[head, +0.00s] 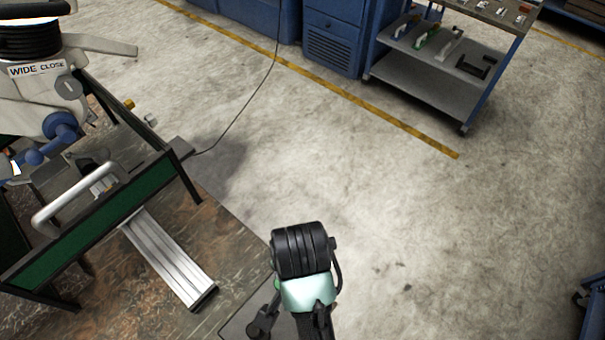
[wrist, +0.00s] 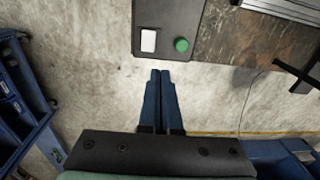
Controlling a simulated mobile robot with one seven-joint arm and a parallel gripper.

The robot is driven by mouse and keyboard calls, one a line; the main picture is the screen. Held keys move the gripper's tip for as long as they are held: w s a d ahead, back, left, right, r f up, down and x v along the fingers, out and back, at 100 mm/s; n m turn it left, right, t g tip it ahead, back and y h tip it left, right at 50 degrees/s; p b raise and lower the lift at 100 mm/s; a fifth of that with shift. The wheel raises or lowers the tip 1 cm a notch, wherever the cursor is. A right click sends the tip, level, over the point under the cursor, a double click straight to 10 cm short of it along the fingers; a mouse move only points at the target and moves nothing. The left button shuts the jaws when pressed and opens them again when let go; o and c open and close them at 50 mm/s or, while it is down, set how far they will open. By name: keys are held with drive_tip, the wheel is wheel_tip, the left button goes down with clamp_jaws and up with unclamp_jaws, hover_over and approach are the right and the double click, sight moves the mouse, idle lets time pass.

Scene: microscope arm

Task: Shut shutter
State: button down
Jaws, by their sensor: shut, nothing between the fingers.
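The microscope (head: 45,100) stands at the left in the head view, cut off by the edge. It carries a label (head: 36,69) reading "WIDE CLOSE", a round grey knob (head: 68,88) beside it, and blue parts below. I cannot tell which part is the shutter or how it is set. My gripper (wrist: 161,72) shows in the wrist view as two blue fingers pressed together, empty, above the floor. Its tips are just short of the control box in the picture. In the head view my arm's end is at bottom centre, well right of the microscope; the fingers cannot be made out.
A dark control box (wrist: 167,40) with a white switch (wrist: 148,40) and green button (wrist: 181,44) sits at the brown table's edge (wrist: 255,50). A green-panelled frame with a silver handle (head: 75,200) stands before the microscope. A blue cart (head: 430,85) is far back; the floor between is clear.

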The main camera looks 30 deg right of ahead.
drive_tip(key=shift+s+a+f+g, duration=0.1)
drive_tip(key=shift+s+f+g, duration=0.15)
drive_tip(key=shift+s, duration=0.25)
drive_tip(key=shift+s+a+f+g, duration=0.1)
drive_tip(key=shift+s+f+g, duration=0.1)
drive_tip(key=shift+s, duration=0.25)
drive_tip(key=shift+f, duration=0.1)
wheel_tip(320, 180, down, 14)
drive_tip(key=shift+r+p, duration=0.1)
drive_tip(key=shift+p, duration=0.8)
drive_tip(key=shift+s+a+f+h, duration=0.1)
drive_tip(key=shift+s+f+h, duration=0.1)
drive_tip(key=shift+f+h, duration=0.1)
